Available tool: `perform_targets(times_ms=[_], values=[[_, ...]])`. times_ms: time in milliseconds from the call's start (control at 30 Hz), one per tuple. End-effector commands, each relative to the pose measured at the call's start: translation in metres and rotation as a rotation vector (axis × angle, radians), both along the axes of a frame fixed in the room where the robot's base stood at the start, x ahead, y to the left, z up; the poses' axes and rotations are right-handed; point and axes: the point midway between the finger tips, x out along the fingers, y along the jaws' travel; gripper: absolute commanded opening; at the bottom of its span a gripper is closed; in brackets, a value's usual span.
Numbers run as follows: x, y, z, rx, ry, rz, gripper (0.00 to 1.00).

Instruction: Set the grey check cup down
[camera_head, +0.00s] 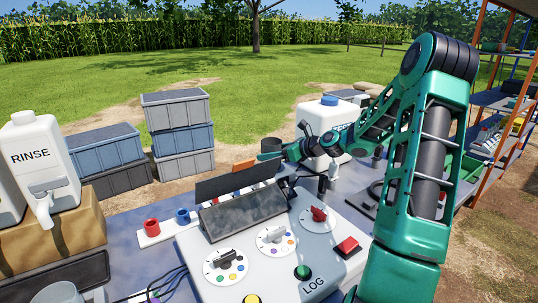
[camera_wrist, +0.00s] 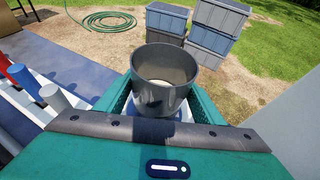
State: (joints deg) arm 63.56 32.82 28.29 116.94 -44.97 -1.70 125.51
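The grey check cup (camera_wrist: 164,82) is an open-topped grey cylinder with a pale inside, upright in the middle of the wrist view. My gripper (camera_wrist: 160,108) has its green fingers on both sides of the cup and appears shut on it. In the head view, the cup (camera_head: 271,144) shows as a small dark cylinder at my gripper (camera_head: 272,156), behind the dark upright panel. A white surface shows in part below the cup in the wrist view; I cannot tell whether the cup touches it.
A control box with dials (camera_head: 275,238) and a dark panel (camera_head: 238,178) stands in front. A white rack (camera_head: 165,233) holds red and blue pieces. A white jug (camera_head: 326,135) stands to the right. Stacked crates (camera_head: 180,138) and a RINSE container (camera_head: 38,160) are at left.

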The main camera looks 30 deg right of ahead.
Motion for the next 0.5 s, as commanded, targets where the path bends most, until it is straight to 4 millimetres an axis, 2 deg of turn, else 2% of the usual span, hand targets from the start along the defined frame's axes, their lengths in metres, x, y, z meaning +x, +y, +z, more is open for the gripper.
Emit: perform_targets(times_ms=[367,500], values=[[0.0003,0.0009,0.0017,0.0,0.0,0.001,0.75],[-0.0094,-0.0043,0.0059,-0.002,0.001,-0.001,0.75]])
